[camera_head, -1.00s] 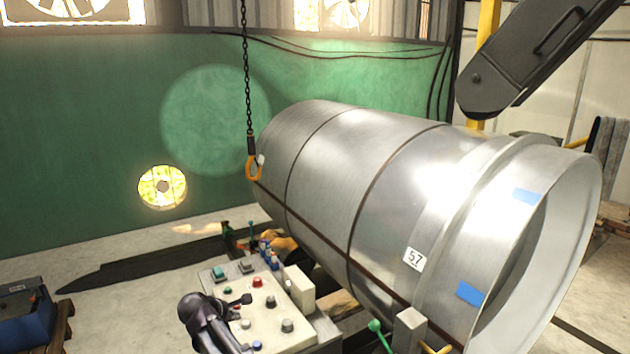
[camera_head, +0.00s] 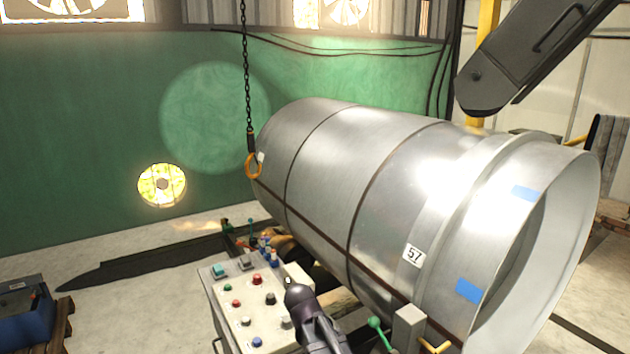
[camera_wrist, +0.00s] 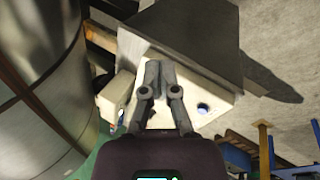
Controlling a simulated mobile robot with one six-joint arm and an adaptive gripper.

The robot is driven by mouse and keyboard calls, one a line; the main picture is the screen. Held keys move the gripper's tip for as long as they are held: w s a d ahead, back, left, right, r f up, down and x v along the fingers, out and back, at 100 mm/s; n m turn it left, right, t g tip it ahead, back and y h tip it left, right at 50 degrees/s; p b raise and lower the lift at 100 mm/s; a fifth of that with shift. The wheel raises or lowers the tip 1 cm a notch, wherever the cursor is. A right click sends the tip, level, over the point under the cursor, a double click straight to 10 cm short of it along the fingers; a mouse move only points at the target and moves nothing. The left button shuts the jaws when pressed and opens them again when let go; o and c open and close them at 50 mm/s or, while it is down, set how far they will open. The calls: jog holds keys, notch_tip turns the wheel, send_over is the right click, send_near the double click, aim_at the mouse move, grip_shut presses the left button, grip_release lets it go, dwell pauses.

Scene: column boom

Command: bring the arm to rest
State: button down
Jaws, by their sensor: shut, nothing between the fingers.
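My gripper (camera_wrist: 154,72) shows in the wrist view with its two grey fingers together and nothing between them. It is over the pale control panel (camera_wrist: 205,82), close to a blue button (camera_wrist: 203,108); whether it touches the panel cannot be told. In the head view a dark part of my arm covers the right front of the control panel (camera_head: 232,310).
A large metal cylinder (camera_head: 330,180) marked 57 lies just right of the panel. A chain with an orange hook (camera_head: 253,165) hangs at its left end. A green-knobbed lever (camera_head: 375,323) stands beside the panel. A blue bin (camera_head: 20,320) is at lower left, with open floor between.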

jog(key=s+d+f+m+g+y, duration=0.1)
jog(key=s+d+m, duration=0.4)
jog(key=d, duration=0.3)
jog(key=s+d+f+m+g+y, duration=0.1)
jog(key=s+d+m+g+y, duration=0.1)
jog(key=s+d+m, duration=0.45)
notch_tip(320, 180, down, 10)
jog(key=s+d+b, duration=0.1)
jog(key=b, duration=0.9)
jog(key=shift+s+d+r+n, duration=0.2)
jog(key=shift+s+n, duration=0.2)
jog(key=shift+n, duration=0.05)
jog(key=c, duration=1.4)
grip_release()
